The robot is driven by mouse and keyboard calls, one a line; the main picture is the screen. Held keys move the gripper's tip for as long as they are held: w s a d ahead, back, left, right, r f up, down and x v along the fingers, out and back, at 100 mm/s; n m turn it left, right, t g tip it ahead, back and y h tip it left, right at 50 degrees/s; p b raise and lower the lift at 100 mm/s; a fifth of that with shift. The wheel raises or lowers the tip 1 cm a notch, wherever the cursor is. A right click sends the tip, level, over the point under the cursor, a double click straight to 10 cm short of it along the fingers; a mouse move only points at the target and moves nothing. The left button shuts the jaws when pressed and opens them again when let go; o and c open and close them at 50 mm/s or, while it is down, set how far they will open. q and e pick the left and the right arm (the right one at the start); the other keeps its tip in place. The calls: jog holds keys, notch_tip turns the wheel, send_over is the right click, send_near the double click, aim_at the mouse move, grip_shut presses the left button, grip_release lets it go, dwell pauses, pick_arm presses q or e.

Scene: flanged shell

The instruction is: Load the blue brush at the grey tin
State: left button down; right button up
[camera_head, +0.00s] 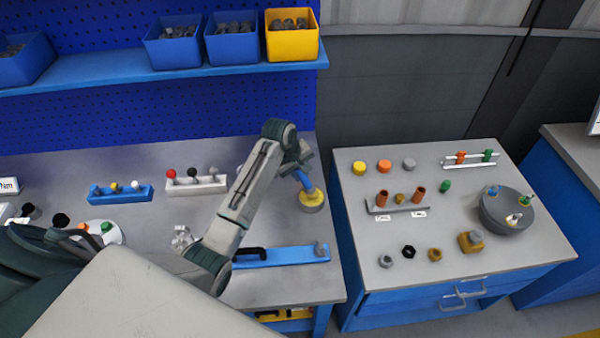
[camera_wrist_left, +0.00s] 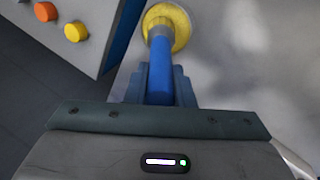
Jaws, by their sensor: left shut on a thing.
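My left gripper (camera_head: 301,172) is shut on the blue brush (camera_head: 306,184), near the right edge of the left bench. In the left wrist view the brush's blue handle (camera_wrist_left: 160,75) runs out between the fingers (camera_wrist_left: 158,88). Its far end meets a round yellow piece (camera_head: 312,201), also in the left wrist view (camera_wrist_left: 180,24); I cannot tell whether this is part of the brush or a separate pot. The grey tin (camera_head: 410,164) stands on the right table, right of an orange tin (camera_head: 384,166) and a yellow tin (camera_head: 358,167). My right gripper is not in view.
A gap separates the left bench (camera_head: 290,285) from the right table (camera_head: 345,195). A rack with orange pegs (camera_head: 399,207), a grey round stand (camera_head: 507,215) and several nuts occupy the right table. A blue tray (camera_head: 285,257) lies at the bench front.

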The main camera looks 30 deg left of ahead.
pick_arm(q)
jog(key=shift+r, duration=3.25)
